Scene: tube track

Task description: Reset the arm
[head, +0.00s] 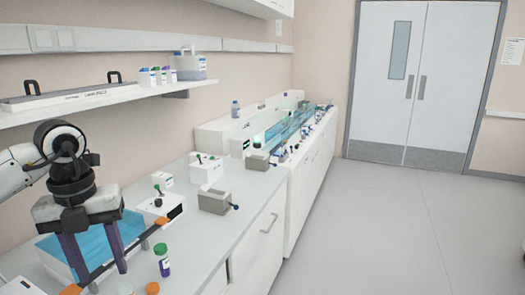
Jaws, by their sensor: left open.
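My left arm comes in from the left edge. A tube with a green cap and purple label (163,264) stands upright to the right of the gripper. My right gripper is not in view.
White boxes (207,175) and a grey box (214,203) stand on the counter (222,232). A long track (288,130) with blue parts runs toward the double doors (427,85). A wall shelf (120,98) holds bottles above. The floor (400,230) at right is clear.

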